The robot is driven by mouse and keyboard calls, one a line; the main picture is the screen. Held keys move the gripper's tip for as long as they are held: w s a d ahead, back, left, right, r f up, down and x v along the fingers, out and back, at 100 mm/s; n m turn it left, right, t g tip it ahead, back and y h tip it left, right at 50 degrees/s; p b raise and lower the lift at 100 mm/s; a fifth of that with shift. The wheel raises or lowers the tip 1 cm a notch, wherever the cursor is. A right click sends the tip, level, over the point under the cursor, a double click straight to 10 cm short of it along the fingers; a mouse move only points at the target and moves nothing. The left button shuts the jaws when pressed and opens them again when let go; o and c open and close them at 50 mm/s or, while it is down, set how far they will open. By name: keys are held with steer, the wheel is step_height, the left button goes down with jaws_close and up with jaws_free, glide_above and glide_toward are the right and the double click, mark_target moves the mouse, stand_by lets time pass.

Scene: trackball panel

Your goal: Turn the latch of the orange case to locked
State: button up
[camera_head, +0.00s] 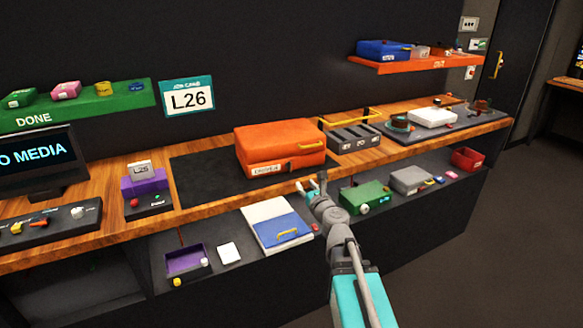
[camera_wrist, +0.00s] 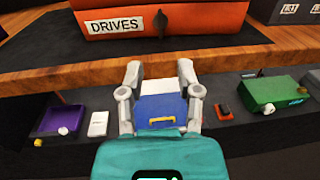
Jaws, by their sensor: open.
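The orange case (camera_head: 270,142) sits closed on a dark mat on the wooden worktop, with a yellow handle on its lid. In the wrist view its front face (camera_wrist: 205,24) carries a white "DRIVES" label and a small dark latch (camera_wrist: 161,21), which points roughly upright. I cannot tell whether that is locked or unlocked. My gripper (camera_head: 312,186) is in front of the worktop edge, below and right of the case's front. In the wrist view my gripper (camera_wrist: 160,70) has its two fingers apart, nothing between them, below the latch and not touching the case.
The wooden worktop edge (camera_wrist: 75,78) lies between my gripper and the case. A lower shelf holds a blue-and-white box (camera_head: 278,226), a purple tray (camera_head: 186,262) and a green box (camera_head: 365,196). A grey slotted holder (camera_head: 352,138) stands right of the case.

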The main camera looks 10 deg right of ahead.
mark_target(291, 165)
steer(key=shift+w+a, duration=0.35)
steer(key=shift+w, duration=1.75)
steer(key=shift+w+a, duration=0.3)
steer(key=shift+w, duration=1.75)
steer(key=shift+w+a, duration=0.35)
steer(key=shift+w, duration=1.75)
steer(key=shift+c, duration=0.2)
jaws_close()
